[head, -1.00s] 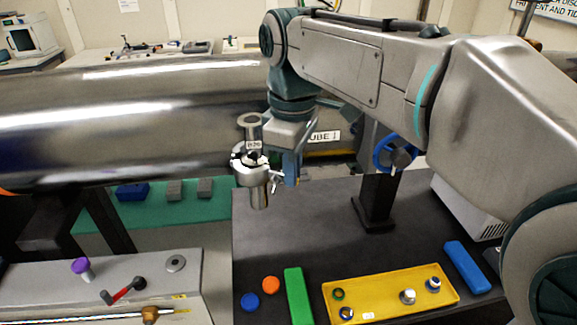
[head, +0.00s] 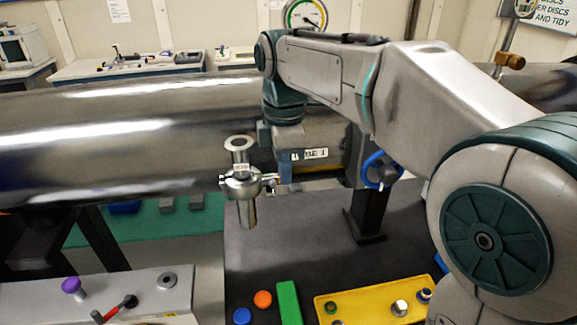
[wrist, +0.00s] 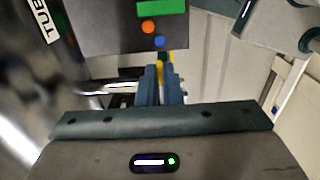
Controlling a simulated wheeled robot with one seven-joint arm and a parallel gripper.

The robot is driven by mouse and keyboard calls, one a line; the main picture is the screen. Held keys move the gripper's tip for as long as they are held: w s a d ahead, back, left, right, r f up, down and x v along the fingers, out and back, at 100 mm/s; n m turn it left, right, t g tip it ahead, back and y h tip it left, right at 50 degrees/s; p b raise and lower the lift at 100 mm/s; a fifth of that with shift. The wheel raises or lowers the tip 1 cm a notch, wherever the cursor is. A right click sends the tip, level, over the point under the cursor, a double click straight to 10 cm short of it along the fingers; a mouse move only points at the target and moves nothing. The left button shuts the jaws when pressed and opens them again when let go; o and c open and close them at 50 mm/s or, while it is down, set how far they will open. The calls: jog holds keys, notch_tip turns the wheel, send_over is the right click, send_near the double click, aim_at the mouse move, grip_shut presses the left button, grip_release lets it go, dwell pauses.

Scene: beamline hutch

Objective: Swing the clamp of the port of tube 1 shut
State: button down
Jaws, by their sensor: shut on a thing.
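Tube 1 (head: 100,140) is the large shiny cylinder; part of its label (head: 310,154) shows behind my arm. The port (head: 240,145) is a small upright metal pipe in front of the tube. The clamp (head: 238,190) is a metal ring around its flange, with a bolt and nut sticking out on the right. My gripper (head: 284,172) is at the clamp's right side, its tips partly hidden. In the wrist view my gripper's blue fingers (wrist: 160,84) are close together; what lies between them is hard to see. A blurred metal bar (wrist: 108,88) reaches their left side.
Below is a dark bench with a yellow tray (head: 370,305) of small fittings, a green block (head: 287,302), an orange cap (head: 263,299) and a blue cap (head: 242,316). A grey box (head: 125,298) with a purple knob is at lower left. A blue handwheel (head: 376,170) stands right of my gripper.

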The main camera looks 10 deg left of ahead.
jog(key=shift+w+r, duration=0.1)
jog(key=c, duration=1.6)
grip_release()
jog(key=shift+a, duration=0.1)
notch_tip(320, 180, up, 14)
jog(key=shift+f+p, duration=0.15)
jog(key=shift+p, duration=0.15)
jog(key=s+d+f+m+t, duration=0.1)
jog(key=s+d+f+m, duration=0.3)
jog(key=d+f+m, duration=0.3)
jog(key=s+d+f+m+t+b, duration=0.1)
jog(key=s+d+f+m, duration=0.4)
jog(key=f, duration=0.5)
jog(key=s+d+f+m+t, duration=0.1)
jog(key=s+d+f+m, duration=0.4)
jog(key=d+f+m, duration=0.3)
jog(key=shift+d+f+m+t+b, duration=0.25)
jog(key=shift+d+m+t+b, duration=0.15)
jog(key=shift+d+m, duration=0.55)
